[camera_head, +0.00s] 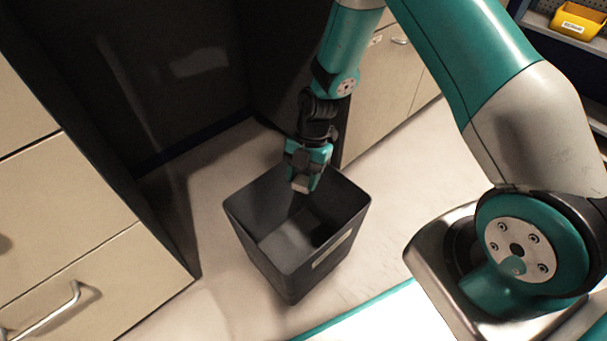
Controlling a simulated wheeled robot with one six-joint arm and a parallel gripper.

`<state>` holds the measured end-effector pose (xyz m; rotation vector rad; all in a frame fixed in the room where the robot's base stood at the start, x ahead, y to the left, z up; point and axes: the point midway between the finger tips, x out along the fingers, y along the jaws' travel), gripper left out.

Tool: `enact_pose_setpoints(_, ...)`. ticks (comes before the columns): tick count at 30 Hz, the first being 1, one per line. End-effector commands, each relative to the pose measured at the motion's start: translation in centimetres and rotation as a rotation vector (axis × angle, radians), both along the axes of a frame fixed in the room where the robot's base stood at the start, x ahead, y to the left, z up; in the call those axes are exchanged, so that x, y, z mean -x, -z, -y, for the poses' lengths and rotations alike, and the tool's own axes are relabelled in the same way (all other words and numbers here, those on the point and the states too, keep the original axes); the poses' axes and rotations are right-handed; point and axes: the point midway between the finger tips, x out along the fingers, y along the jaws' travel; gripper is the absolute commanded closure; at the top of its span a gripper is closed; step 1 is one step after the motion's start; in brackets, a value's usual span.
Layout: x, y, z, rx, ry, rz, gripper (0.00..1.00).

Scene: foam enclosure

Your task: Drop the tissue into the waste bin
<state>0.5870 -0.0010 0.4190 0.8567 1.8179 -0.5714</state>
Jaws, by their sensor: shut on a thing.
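The waste bin (276,271) is a dark grey, square, open-topped bin standing upright on the floor in the middle of the head view. A pale label is on its front right wall. My gripper (303,183) points down over the bin's opening, near its back rim. It is shut on a small pale grey thing, which looks like the tissue (300,187), at the fingertips. The exact height of the tissue above the rim is hard to tell. The part of the bin's interior that shows looks empty.
Beige drawers (70,240) with a metal handle stand at the left. Beige cabinets (385,85) stand behind my arm. A dark panel (150,70) is at the back. A yellow container (578,21) sits on a shelf at top right. Pale floor is clear around the bin.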

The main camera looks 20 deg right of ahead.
Motion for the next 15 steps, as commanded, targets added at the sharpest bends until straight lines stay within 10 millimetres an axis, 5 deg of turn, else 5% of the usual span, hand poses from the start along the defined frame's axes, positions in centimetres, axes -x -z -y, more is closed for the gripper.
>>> enact_pose_setpoints(9, 0.0, 4.4, 0.1, 0.001, 0.003, 0.0, 0.76)
enact_pose_setpoints(15, 0.0, 5.0, 0.1, 0.001, 0.004, 0.001, 0.76)
